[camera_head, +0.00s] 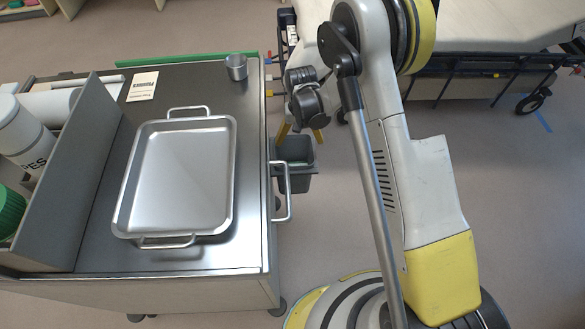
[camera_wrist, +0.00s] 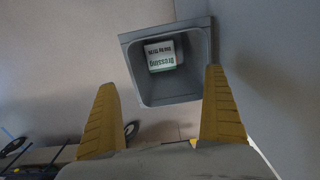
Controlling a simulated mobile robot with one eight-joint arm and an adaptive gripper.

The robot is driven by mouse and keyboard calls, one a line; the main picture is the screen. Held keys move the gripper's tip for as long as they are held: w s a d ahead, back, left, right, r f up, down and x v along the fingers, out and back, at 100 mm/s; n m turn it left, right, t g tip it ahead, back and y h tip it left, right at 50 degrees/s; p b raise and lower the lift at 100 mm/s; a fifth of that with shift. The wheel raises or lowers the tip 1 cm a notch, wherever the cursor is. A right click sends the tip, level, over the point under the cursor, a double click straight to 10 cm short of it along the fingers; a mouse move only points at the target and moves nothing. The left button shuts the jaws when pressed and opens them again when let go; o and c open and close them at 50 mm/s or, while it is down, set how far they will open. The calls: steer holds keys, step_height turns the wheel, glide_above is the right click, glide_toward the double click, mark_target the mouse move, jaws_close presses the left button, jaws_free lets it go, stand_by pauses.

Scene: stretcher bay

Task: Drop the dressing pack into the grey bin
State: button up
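The grey bin (camera_head: 302,183) stands beside the right side of the cart, and its open top faces me in the wrist view (camera_wrist: 204,45). The dressing pack (camera_wrist: 161,57), white with a green band and lettering, shows inside the bin's opening in the wrist view. I cannot tell whether it lies on the bin's floor. My gripper (camera_head: 301,135) is above the bin in the head view. In the wrist view my gripper (camera_wrist: 160,80) has its yellow fingers wide apart, with nothing held between them.
A metal tray (camera_head: 180,185) with two handles lies on the cart top (camera_head: 255,200). A small metal cup (camera_head: 236,68) and a cream card (camera_head: 143,86) are behind it. White and green containers stand at left behind a divider (camera_head: 70,180). A stretcher (camera_head: 480,25) is at the back right.

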step_height(320, 180, up, 12)
stand_by(0.6)
steer(key=s+d+r+t, duration=0.25)
steer(key=s+r, duration=0.25)
steer(key=r, duration=0.3)
steer(key=s+d+r+t, duration=0.1)
steer(key=s+d+r, duration=0.3)
steer(key=r, duration=0.5)
steer(key=s+d+r+t, duration=0.1)
steer(key=s+d+t, duration=0.1)
steer(key=s, duration=0.5)
steer(key=s+d+r+t, duration=0.1)
steer(key=s+d, duration=0.3)
steer(key=s, duration=0.4)
steer(key=shift+s+r+t, duration=0.25)
steer(key=shift+r+t, duration=0.1)
steer(key=shift+r, duration=0.35)
